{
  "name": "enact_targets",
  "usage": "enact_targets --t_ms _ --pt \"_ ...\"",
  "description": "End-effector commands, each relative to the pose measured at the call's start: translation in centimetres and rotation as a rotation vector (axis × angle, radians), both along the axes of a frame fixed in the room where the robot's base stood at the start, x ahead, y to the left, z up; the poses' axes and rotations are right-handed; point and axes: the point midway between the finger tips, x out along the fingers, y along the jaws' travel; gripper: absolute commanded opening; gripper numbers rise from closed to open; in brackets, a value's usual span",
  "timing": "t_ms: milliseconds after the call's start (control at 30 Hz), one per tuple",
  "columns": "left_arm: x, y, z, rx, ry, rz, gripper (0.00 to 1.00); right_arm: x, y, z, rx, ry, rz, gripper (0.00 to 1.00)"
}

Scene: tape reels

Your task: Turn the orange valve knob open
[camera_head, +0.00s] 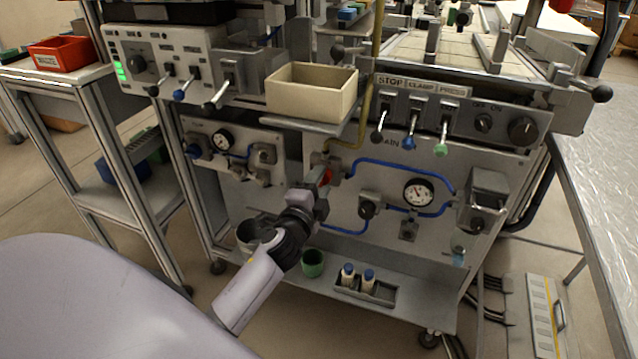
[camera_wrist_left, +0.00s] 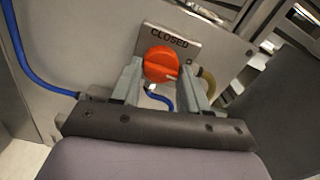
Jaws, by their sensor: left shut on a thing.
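The orange valve knob (camera_wrist_left: 161,64) sits on the machine's front panel, below a plate reading CLOSED (camera_wrist_left: 169,38). My left gripper (camera_wrist_left: 165,78) has one finger on each side of the knob and is shut on it. In the head view the knob (camera_head: 326,176) shows as a small red-orange patch at the tip of my left gripper (camera_head: 318,184), which hides part of it. A light mark shows near the knob's lower right edge in the wrist view. My right gripper is not in view.
Blue hoses (camera_head: 395,165) and a gauge (camera_head: 418,193) lie right of the knob on the panel. A beige bin (camera_head: 311,92) stands on a shelf above. A green cup (camera_head: 312,263) and two white bottles with blue caps (camera_head: 348,274) stand on the lower shelf.

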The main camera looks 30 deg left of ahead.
Motion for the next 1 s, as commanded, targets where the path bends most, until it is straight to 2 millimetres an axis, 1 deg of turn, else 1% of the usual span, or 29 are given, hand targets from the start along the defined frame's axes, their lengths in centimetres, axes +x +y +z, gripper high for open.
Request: enact_targets --t_ms 433,467,500,533,833,933,1000 --pt "0.0 -0.1 -0.1 0.008 0.004 0.000 0.14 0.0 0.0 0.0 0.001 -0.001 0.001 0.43" --pt "0.0 0.0 -0.1 0.007 0.004 0.000 0.54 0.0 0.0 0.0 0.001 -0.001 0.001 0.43" --pt "0.0 0.0 -0.1 0.007 0.004 0.000 0.67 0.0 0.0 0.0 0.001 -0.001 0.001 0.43" --pt "0.0 0.0 -0.1 0.007 0.004 0.000 0.69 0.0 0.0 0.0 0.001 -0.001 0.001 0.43" --pt "-0.1 -0.1 -0.1 0.007 0.003 0.000 0.69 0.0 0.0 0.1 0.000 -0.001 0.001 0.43" --pt "-0.7 -0.2 -0.1 0.006 0.004 0.000 0.69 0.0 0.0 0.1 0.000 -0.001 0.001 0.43" --pt "-1.5 -0.4 -0.1 0.006 0.005 -0.001 0.69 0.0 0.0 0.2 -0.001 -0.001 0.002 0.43"
